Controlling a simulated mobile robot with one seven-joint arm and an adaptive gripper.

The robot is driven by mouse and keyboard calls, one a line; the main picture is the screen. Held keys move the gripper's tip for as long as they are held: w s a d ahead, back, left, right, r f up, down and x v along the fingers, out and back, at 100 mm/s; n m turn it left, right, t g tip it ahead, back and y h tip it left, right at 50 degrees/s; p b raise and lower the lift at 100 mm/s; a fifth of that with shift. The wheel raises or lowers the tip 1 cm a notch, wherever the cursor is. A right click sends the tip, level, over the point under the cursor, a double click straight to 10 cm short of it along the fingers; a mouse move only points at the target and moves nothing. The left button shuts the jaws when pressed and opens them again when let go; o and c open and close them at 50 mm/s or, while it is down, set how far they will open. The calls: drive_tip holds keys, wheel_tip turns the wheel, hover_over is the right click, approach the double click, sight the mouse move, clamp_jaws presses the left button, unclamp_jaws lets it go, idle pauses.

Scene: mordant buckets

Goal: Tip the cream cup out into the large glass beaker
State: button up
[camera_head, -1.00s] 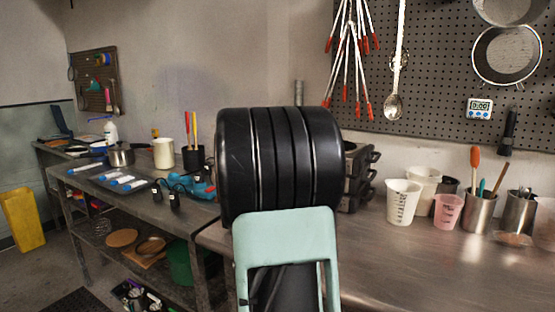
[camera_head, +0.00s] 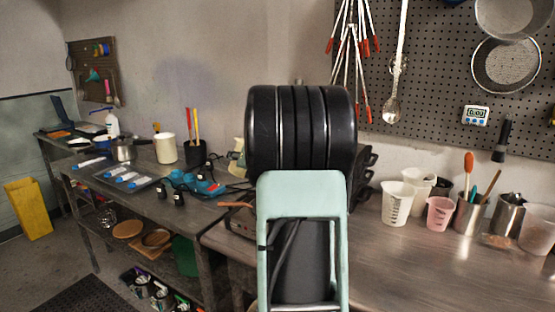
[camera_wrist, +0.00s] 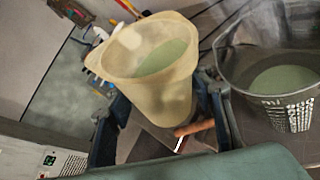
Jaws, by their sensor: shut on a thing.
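The cream cup (camera_wrist: 152,88) fills the middle of the wrist view, with pale green liquid (camera_wrist: 163,56) inside. My gripper (camera_wrist: 165,122) is shut on it, one dark blue finger on each side. The large glass beaker (camera_wrist: 275,45) stands to the right of the cup in the wrist view, apart from it, with printed ml marks and some greenish liquid low inside. In the head view a cream edge of the cup (camera_head: 237,160) shows left of my black wrist, which hides my gripper and the beaker.
An orange-brown handle (camera_wrist: 195,128) lies below the cup in the wrist view. White measuring cups (camera_head: 397,204), a pink cup (camera_head: 439,214) and metal tool holders (camera_head: 470,214) stand to the right on the steel bench (camera_head: 420,270). The bench front is clear.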

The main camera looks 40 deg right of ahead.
drive_tip(key=shift+s+d+r+p, duration=0.1)
drive_tip(key=shift+r+p, duration=0.35)
drive_tip(key=shift+r, duration=0.3)
drive_tip(key=shift+f, duration=0.1)
drive_tip(key=shift+d+m, duration=0.1)
drive_tip(key=shift+m, duration=0.2)
drive_tip(key=shift+s+d+r+m+t+y+p, duration=0.3)
drive_tip(key=shift+d+r+m+t+p, duration=0.15)
drive_tip(key=shift+p, duration=0.85)
drive_tip(key=shift+r+m+y+p, duration=0.3)
drive_tip(key=shift+r+m+p, duration=0.2)
drive_tip(key=shift+p, duration=0.45)
drive_tip(key=shift+f+m+t+y, duration=0.15)
drive_tip(key=shift+f+m+t, duration=0.2)
drive_tip(key=shift+m, duration=0.4)
drive_tip(key=shift+f+m+t+y, duration=0.15)
drive_tip(key=shift+f+m+t, duration=0.2)
drive_tip(key=shift+m, duration=0.35)
idle(0.9)
drive_tip(key=shift+s+d+r+m+t+p, duration=0.15)
drive_tip(key=shift+r+m+t+p, duration=0.2)
drive_tip(key=shift+r+m+p, duration=0.35)
idle(1.2)
drive_tip(key=shift+d+y, duration=0.2)
drive_tip(key=shift+y, duration=0.1)
